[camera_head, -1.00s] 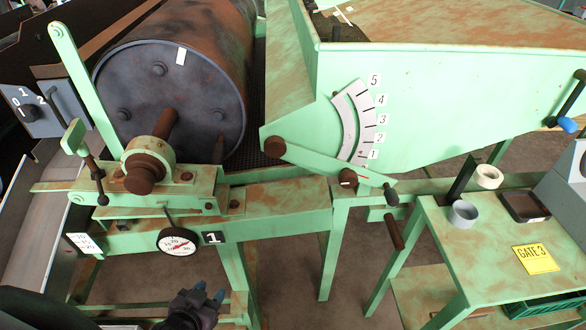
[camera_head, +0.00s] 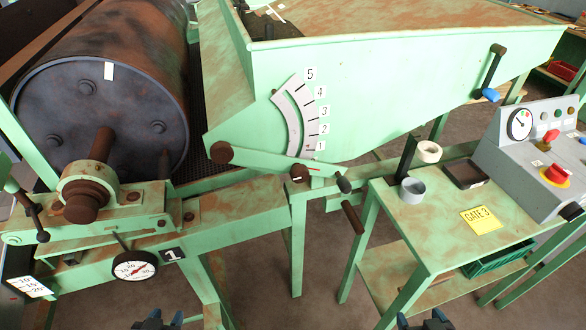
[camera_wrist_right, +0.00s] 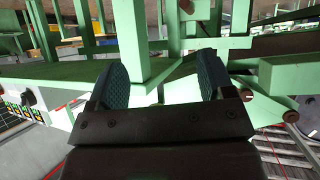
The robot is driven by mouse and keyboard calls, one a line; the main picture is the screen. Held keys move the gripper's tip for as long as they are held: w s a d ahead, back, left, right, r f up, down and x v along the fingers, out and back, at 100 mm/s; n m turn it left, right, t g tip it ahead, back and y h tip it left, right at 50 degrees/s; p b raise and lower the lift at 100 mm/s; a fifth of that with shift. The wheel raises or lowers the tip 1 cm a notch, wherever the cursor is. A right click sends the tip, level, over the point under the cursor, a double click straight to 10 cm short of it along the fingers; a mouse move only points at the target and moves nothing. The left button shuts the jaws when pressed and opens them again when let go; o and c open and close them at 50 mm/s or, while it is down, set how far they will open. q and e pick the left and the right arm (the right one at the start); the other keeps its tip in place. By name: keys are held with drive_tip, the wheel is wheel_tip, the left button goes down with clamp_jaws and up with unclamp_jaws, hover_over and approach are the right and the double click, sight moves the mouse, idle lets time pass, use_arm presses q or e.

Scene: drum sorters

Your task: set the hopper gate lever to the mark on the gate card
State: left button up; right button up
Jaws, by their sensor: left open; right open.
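The hopper gate lever (camera_head: 262,162) is a green bar on a brown pivot at the hopper's lower corner. A brown knob (camera_head: 299,174) with a white line sits under the bar. The yellow gate card (camera_head: 480,219) reads GATE 3 on the green side table. My left gripper (camera_head: 160,320) and right gripper (camera_head: 425,320) are open at the bottom edge, apart from the lever. The right wrist view shows empty open fingers (camera_wrist_right: 162,80).
The side table (camera_head: 420,238) carries a grey ring, a cream ring and a dark tray. A grey control box (camera_head: 530,160) with a red button stands right. A brown-handled bar (camera_head: 353,217) sticks out below the lever. The drum (camera_head: 100,120) is at left.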

drive_tip(key=shift+c, duration=0.7)
drive_tip(key=shift+w+r, duration=0.15)
drive_tip(key=shift+w, duration=0.25)
drive_tip(key=shift+c, duration=0.8)
drive_tip(key=n+t+y+b, duration=0.5)
drive_tip(key=n+t, duration=0.1)
drive_tip(key=n, duration=0.5)
approach(347, 190)
drive_tip(key=w, duration=0.2)
drive_tip(key=x, duration=0.8)
drive_tip(key=shift+a, duration=0.3)
drive_tip(key=shift+x, duration=0.85)
clamp_jaws()
